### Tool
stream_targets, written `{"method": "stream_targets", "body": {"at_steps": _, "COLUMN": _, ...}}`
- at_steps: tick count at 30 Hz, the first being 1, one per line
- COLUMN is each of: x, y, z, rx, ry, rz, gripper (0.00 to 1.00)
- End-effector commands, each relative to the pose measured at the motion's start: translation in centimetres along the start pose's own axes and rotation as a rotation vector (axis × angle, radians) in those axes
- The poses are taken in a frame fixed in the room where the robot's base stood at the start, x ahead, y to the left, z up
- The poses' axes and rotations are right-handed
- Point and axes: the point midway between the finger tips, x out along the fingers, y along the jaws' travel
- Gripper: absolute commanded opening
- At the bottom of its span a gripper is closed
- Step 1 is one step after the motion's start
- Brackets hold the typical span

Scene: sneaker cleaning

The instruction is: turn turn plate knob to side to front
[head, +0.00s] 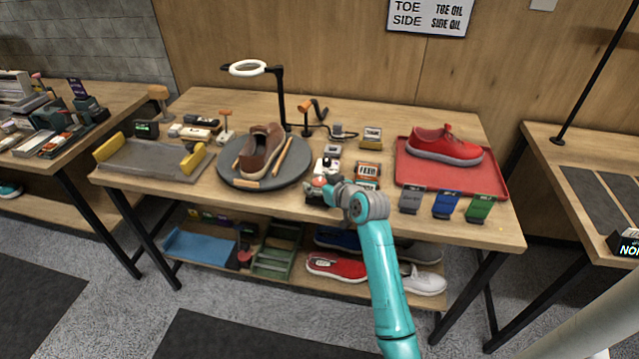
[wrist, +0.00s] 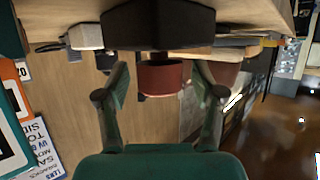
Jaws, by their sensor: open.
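The turn plate (head: 232,172) is a round grey disc on the middle bench with a brown shoe (head: 262,150) on it. A dark box with a red knob sits at the bench's front edge, right of the plate, partly hidden by my gripper (head: 323,190). In the wrist view the red knob (wrist: 160,77) stands out from the dark box (wrist: 158,27). My gripper (wrist: 160,90) is open, with one finger on either side of the knob. I cannot tell whether the fingers touch it. The knob's pointer setting is not readable.
Small labelled boxes (head: 368,170) stand close to the right of my gripper. A red tray (head: 405,178) with a red sneaker (head: 444,146) lies farther right. Grey, blue and green cards (head: 446,205) line the front edge. A black lamp (head: 281,95) rises behind the plate.

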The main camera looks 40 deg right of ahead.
Motion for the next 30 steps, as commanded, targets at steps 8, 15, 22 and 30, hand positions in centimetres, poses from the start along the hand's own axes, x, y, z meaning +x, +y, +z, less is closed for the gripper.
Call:
{"method": "stream_targets", "body": {"at_steps": 8, "x": -0.03, "y": 0.0, "z": 0.01, "rx": 0.0, "ry": 0.0, "rz": 0.0, "gripper": 0.21}}
{"method": "stream_targets", "body": {"at_steps": 15, "x": -0.03, "y": -0.02, "z": 0.01, "rx": 0.002, "ry": 0.0, "rz": 0.003, "gripper": 0.07}}
{"method": "stream_targets", "body": {"at_steps": 22, "x": -0.01, "y": -0.13, "z": 0.04, "rx": 0.021, "ry": 0.0, "rz": 0.05, "gripper": 0.07}}
{"method": "stream_targets", "body": {"at_steps": 30, "x": 0.03, "y": -0.28, "z": -0.01, "rx": 0.082, "ry": 0.0, "rz": 0.203, "gripper": 0.07}}
